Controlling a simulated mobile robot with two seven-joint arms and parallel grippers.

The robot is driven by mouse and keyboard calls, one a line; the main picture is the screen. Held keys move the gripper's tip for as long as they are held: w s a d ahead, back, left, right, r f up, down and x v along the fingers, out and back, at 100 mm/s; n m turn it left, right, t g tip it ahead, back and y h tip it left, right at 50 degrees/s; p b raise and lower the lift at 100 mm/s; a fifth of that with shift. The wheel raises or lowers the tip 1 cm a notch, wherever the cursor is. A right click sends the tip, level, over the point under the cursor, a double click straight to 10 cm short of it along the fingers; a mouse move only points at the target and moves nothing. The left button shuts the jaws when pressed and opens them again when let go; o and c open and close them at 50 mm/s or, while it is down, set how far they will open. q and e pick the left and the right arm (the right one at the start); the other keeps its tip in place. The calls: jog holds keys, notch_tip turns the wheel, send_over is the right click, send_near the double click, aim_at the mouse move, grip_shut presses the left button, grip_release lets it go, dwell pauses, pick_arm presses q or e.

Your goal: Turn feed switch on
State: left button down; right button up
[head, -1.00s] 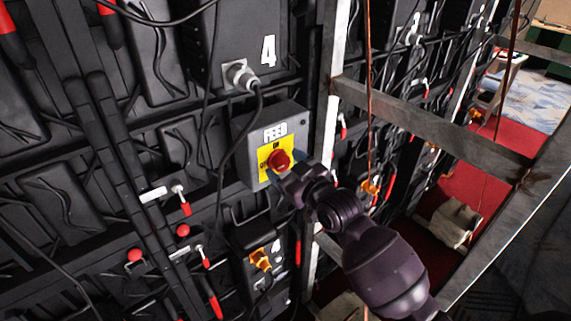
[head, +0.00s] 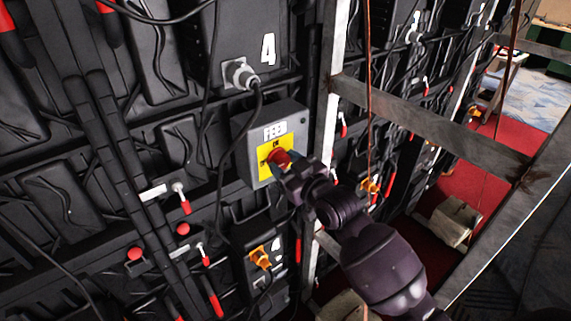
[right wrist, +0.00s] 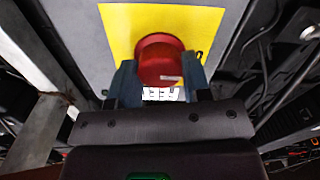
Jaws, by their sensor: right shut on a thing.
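The feed switch is a red rotary knob (head: 280,158) on a yellow plate (head: 266,157), fixed to a grey box (head: 288,116) labelled FEED. The box is mounted on the black rear of the video wall, below the panel marked 4. My right gripper (head: 284,170) is at the knob, coming from the lower right. In the right wrist view the red knob (right wrist: 160,60) sits between the two blue-grey fingers (right wrist: 160,80), which are shut on it. The fingers hide part of the knob and plate in the head view. My left gripper is not in view.
A metal frame post (head: 325,120) stands just right of the box, with a cross beam (head: 430,125) running right. A black cable (head: 257,110) hangs from the connector (head: 240,74) past the box's left side. An orange connector (head: 260,258) sits below.

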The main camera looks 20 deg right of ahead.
jog(key=m, duration=0.4)
jog(key=shift+m, duration=0.4)
jog(key=m, duration=0.8)
jog(key=shift+m, duration=2.3)
jog(key=o, duration=0.9)
jog(key=shift+o, duration=0.2)
jog(key=shift+s, duration=0.15)
jog(key=b+v, duration=0.1)
jog(key=v, duration=0.9)
jog(key=shift+s, duration=0.25)
